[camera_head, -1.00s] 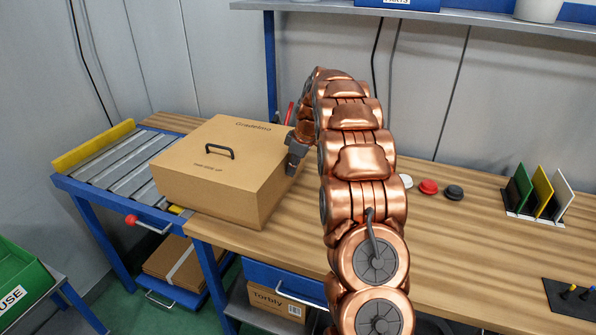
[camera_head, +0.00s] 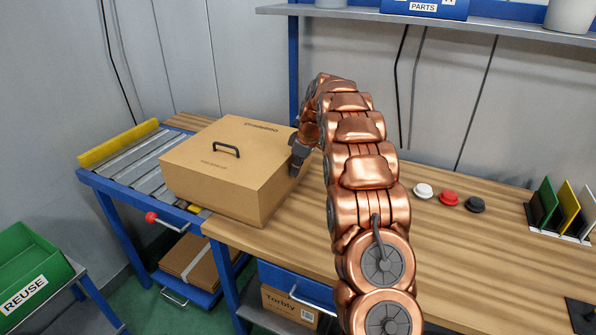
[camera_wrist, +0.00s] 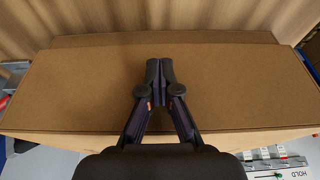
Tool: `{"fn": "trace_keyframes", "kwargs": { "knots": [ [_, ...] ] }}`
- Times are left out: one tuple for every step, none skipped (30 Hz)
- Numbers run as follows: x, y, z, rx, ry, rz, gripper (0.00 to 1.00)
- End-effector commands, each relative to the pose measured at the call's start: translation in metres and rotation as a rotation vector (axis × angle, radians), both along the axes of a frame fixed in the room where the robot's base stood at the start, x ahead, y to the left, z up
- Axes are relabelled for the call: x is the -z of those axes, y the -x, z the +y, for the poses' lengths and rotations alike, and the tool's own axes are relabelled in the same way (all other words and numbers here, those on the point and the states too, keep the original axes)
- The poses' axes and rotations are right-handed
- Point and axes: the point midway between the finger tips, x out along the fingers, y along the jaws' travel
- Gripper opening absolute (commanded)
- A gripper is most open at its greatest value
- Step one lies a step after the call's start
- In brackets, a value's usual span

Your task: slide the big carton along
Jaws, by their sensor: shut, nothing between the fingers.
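The big carton (camera_head: 222,172) is a closed brown box with a dark handle on its lid. It stands at the left end of the wooden table, its left part at the roller conveyor. My gripper (camera_head: 297,166) is at the carton's right side in the head view. In the wrist view the carton's brown face (camera_wrist: 85,85) fills most of the picture. My gripper's fingertips (camera_wrist: 160,66) are together in front of that face, with nothing between them. Whether they touch it I cannot tell.
The roller conveyor (camera_head: 130,166) with a yellow end stop (camera_head: 118,143) lies left of the carton. White, red (camera_head: 447,197) and black round pieces lie on the table (camera_head: 300,222) to the right. A shelf (camera_head: 420,27) hangs above. A green bin (camera_head: 28,262) is at lower left.

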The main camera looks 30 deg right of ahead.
Motion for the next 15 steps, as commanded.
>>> {"fn": "trace_keyframes", "kwargs": {
  "knots": [
    [0.000, 0.000, 0.000, 0.000, 0.000, 0.000, 0.00],
    [0.000, 0.000, 0.000, 0.000, -0.001, 0.001, 0.00],
    [0.000, 0.000, 0.000, 0.000, -0.001, 0.001, 0.00],
    [0.000, 0.000, 0.000, 0.000, -0.001, 0.001, 0.00],
    [0.000, 0.000, 0.000, 0.000, -0.001, 0.001, 0.00],
    [0.000, 0.000, 0.001, -0.001, -0.001, 0.000, 0.00],
    [0.000, -0.001, 0.001, -0.001, -0.001, 0.000, 0.00],
    [0.000, -0.001, 0.001, -0.001, -0.001, 0.000, 0.00],
    [0.000, -0.003, 0.002, -0.001, -0.001, 0.000, 0.00],
    [0.000, -0.004, 0.003, -0.001, -0.001, 0.000, 0.00],
    [0.000, -0.006, 0.005, -0.002, 0.000, 0.000, 0.00],
    [0.000, -0.008, 0.006, -0.002, 0.000, 0.000, 0.00],
    [0.001, -0.009, 0.007, -0.002, 0.000, 0.000, 0.00],
    [0.000, -0.011, 0.009, -0.002, 0.000, 0.000, 0.00],
    [0.001, -0.013, 0.010, -0.003, -0.001, 0.001, 0.00]
  ]
}}
